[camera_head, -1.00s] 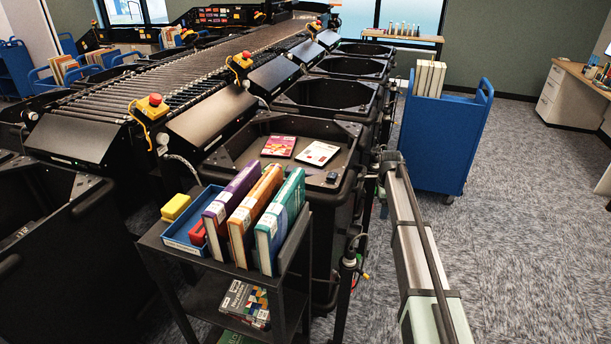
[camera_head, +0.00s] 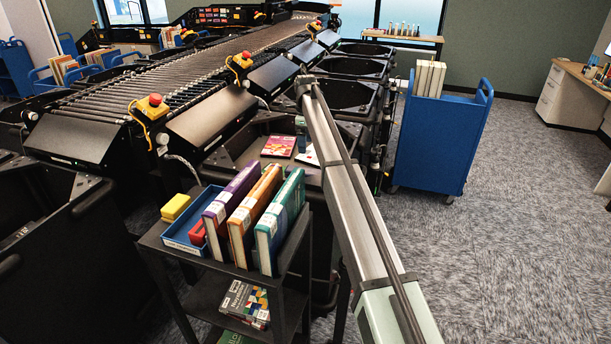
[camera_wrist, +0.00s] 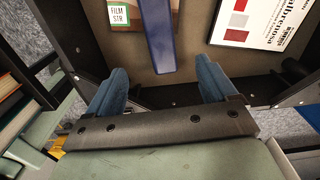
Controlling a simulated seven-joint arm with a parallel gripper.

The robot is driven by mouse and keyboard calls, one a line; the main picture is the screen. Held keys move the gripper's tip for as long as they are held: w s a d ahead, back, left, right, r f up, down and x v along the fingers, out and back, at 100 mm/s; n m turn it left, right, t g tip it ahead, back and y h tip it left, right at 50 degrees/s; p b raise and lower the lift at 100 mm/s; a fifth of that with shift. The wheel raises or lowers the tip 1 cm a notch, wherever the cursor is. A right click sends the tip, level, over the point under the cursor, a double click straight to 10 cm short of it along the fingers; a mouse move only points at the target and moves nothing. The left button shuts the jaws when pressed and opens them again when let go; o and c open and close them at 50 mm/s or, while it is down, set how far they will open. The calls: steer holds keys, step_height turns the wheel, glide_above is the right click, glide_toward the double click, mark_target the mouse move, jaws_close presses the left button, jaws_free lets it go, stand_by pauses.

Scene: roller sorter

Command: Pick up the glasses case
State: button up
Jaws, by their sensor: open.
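My gripper (camera_wrist: 161,85) is open and empty over the black bin in the wrist view, its two blue fingers wide apart. A long, narrow blue object (camera_wrist: 161,38) lies just beyond the gap between them, apart from both. It may be the glasses case, but I cannot be sure. Its far end is cut off by the frame. A small dark object (camera_wrist: 292,69) shows at the right, beside a white-covered item. In the head view my gripper (camera_head: 301,145) hangs over the bin, and my arm hides much of the bin's right side.
A red-covered item (camera_head: 277,146) and a white-covered item (camera_wrist: 262,20) lie flat in the bin (camera_head: 228,157). A blue book cart (camera_head: 436,140) stands at the right.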

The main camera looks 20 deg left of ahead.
step_height(320, 180, down, 14)
steer(key=shift+r, duration=0.2)
steer(key=c, duration=1.1)
steer(key=shift+r, duration=0.15)
